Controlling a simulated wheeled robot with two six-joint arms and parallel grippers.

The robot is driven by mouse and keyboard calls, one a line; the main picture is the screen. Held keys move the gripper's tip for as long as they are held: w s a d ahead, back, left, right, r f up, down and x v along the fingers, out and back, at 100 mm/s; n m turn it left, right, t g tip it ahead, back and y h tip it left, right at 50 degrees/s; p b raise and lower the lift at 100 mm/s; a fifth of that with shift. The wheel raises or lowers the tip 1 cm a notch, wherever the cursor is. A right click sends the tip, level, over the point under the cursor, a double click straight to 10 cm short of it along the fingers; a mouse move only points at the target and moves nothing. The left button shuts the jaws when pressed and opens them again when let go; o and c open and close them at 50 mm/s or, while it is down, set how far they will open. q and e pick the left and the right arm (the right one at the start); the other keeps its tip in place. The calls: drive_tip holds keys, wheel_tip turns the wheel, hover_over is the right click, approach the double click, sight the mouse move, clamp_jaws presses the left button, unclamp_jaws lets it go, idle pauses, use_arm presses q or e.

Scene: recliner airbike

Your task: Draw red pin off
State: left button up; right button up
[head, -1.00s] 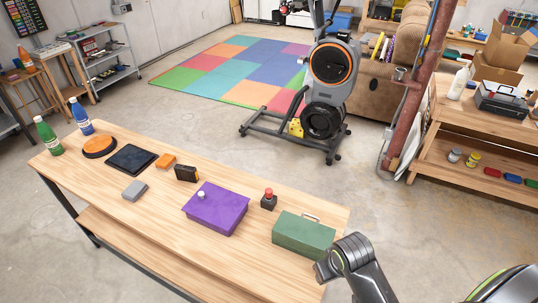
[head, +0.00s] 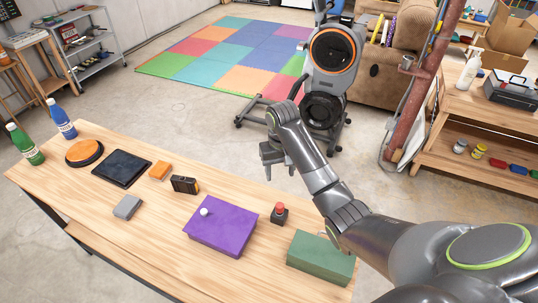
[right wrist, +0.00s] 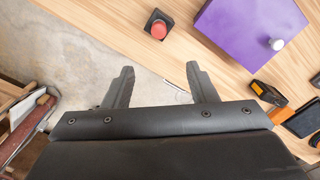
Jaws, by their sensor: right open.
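The red pin (head: 280,207) stands upright in a small black block (head: 280,218) on the wooden table, between the purple box and the green box. In the right wrist view the red pin (right wrist: 157,30) and its black block (right wrist: 163,17) lie beyond the fingertips, about level with the gap between them. My right gripper (head: 280,171) is open and empty, above the table's far edge, behind the pin and apart from it. Its two spread fingers also show in the right wrist view (right wrist: 160,68). My left gripper is not in view.
The purple box (head: 222,227) with a white knob stands left of the pin, the green box (head: 319,258) to its right. A black-yellow item (head: 184,184), an orange block (head: 159,171) and a grey block (head: 127,207) lie further left. An exercise bike (head: 323,85) stands behind.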

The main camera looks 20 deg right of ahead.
drive_tip(key=w, duration=0.1)
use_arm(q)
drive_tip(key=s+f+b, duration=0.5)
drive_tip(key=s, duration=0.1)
use_arm(e)
hover_over(280, 204)
wheel_tip(280, 204, down, 8)
drive_tip(key=shift+f, duration=0.25)
wheel_tip(280, 204, down, 7)
drive_tip(key=shift+a+r, duration=0.1)
drive_tip(key=shift+f, duration=0.6)
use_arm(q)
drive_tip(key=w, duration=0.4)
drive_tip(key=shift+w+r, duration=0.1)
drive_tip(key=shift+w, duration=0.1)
use_arm(e)
drive_tip(key=c, duration=1.1)
